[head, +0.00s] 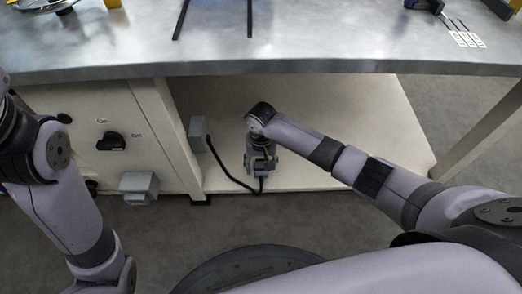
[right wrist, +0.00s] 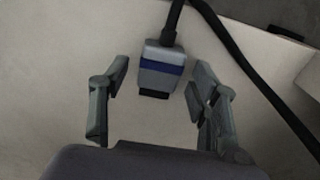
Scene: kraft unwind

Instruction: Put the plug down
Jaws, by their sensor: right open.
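The plug (right wrist: 163,69) is a grey block with a blue band and a dark end, on a black cable. In the right wrist view it is between the two fingers of my right gripper (right wrist: 162,78), with a gap on each side. It appears to lie on the pale lower shelf (head: 345,115). My right gripper (head: 261,170) is open and points down over the shelf's front part in the head view, where it largely hides the plug. My left arm is at the left edge of the head view; its gripper is out of sight.
The black cable (head: 220,165) runs from a grey box (head: 197,134) on the cabinet side. The grey worktop (head: 300,50) overhangs the shelf. A cabinet (head: 98,130) with a black knob (head: 111,141) and a grey socket box (head: 139,187) stands left. The shelf's right part is clear.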

